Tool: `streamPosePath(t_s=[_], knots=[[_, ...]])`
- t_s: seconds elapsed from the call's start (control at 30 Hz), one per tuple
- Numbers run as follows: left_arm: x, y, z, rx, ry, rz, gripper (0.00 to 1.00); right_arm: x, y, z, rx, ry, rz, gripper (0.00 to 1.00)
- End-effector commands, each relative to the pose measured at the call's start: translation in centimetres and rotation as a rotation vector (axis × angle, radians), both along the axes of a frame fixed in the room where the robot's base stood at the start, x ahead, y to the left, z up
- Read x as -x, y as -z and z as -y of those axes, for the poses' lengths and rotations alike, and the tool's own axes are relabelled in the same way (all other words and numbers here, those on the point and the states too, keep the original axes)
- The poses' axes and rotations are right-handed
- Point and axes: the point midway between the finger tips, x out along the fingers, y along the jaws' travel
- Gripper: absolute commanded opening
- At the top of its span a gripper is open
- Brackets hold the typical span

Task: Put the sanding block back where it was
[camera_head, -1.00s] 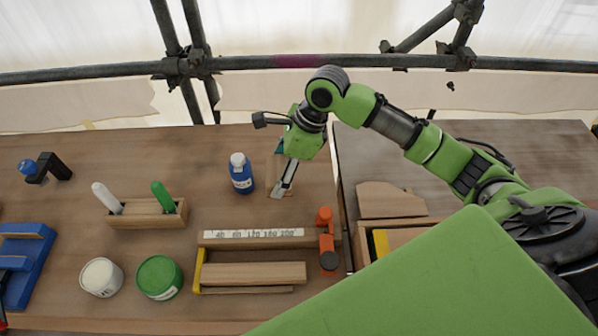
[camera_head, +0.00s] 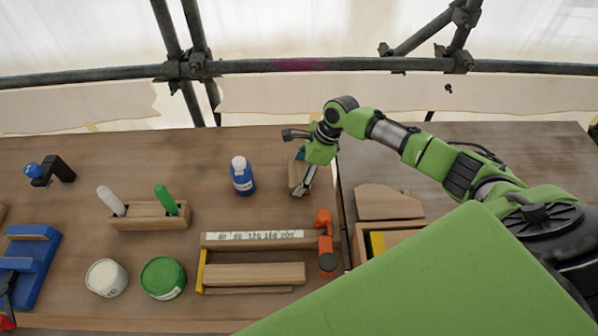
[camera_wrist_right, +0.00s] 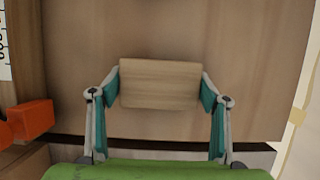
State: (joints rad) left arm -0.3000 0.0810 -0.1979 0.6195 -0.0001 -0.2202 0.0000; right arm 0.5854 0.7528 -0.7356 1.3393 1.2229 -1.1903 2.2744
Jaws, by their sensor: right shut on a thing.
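My right gripper (camera_head: 301,187) points down over the far right part of the left bench, near the gap between the benches. In the right wrist view the gripper (camera_wrist_right: 160,88) is shut on the sanding block (camera_wrist_right: 160,82), a plain wooden block with a teal pad against each end. In the head view the block (camera_head: 293,176) is mostly hidden behind the fingers. I cannot tell whether it touches the bench. My left gripper is not in view.
A blue bottle (camera_head: 242,176) stands left of the right gripper. Nearer are a wooden rack with grit numbers (camera_head: 255,240) and an orange clamp (camera_head: 326,240). A wooden tray (camera_head: 362,245) sits on the right, beside a wood offcut (camera_head: 385,202). Bare bench lies around the gripper.

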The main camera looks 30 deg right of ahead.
Motion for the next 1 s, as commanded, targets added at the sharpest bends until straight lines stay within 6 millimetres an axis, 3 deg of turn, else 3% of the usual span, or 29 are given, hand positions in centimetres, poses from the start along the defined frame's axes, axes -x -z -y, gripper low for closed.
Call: streamPosePath(t_s=[0.27,0.3,0.33,0.77,1.0], knots=[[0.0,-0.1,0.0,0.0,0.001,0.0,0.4,0.0,0.2,-0.1,-0.001,0.001,-0.001,0.49],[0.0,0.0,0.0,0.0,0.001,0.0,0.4,0.0,0.3,0.0,-0.001,0.001,0.0,0.77],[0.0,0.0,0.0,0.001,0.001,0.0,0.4,0.0,0.2,0.0,-0.001,0.001,0.0,0.84],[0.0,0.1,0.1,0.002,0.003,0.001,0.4,0.0,-0.1,0.1,0.001,-0.001,0.001,0.86],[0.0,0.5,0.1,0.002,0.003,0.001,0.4,0.6,-3.8,1.5,0.001,0.0,0.003,0.86]])
